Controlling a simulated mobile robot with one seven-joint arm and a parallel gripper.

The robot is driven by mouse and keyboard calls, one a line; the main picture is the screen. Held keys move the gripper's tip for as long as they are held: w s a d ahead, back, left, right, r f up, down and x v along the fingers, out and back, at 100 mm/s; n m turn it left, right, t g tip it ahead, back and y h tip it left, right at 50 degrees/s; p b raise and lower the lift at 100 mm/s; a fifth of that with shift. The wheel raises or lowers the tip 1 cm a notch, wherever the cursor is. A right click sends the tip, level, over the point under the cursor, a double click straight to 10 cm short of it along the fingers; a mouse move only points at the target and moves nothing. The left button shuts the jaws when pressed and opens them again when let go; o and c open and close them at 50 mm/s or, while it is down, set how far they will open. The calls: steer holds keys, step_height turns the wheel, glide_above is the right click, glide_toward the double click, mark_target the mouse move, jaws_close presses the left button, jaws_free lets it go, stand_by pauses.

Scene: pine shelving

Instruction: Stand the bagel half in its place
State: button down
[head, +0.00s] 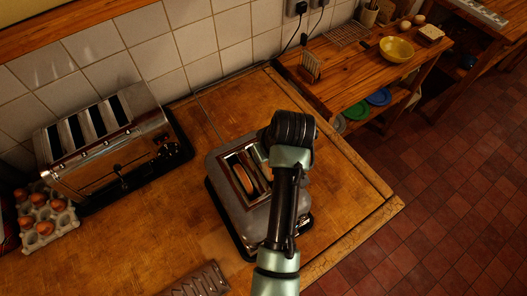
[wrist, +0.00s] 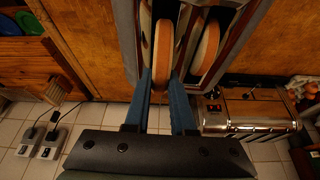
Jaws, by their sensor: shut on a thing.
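The small grey toaster (head: 222,205) stands on the wooden counter, with two long slots on top. One bagel half (head: 243,178) stands upright in its left slot; it also shows in the wrist view (wrist: 207,45), to the right. My gripper (head: 265,156) is over the right slot in the head view. In the wrist view its blue fingers (wrist: 162,82) are shut on another bagel half (wrist: 163,45), upright and lined up with that slot. How deep the held half sits in the slot I cannot tell. My arm hides part of the toaster in the head view.
A large chrome toaster (head: 110,150) stands at the left by the tiled wall, beside an egg carton (head: 45,220). A metal grater-like thing (head: 203,281) lies at the front edge. A lower shelf unit (head: 345,85) with a yellow bowl (head: 397,50) is at the back right.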

steer(key=shift+f+b, duration=0.35)
steer(key=shift+f, duration=0.3)
steer(key=shift+c, duration=1)
jaws_free()
steer(key=shift+r, duration=0.1)
step_height(320, 180, up, 8)
steer(key=p, duration=0.7)
steer(key=shift+p, duration=0.4)
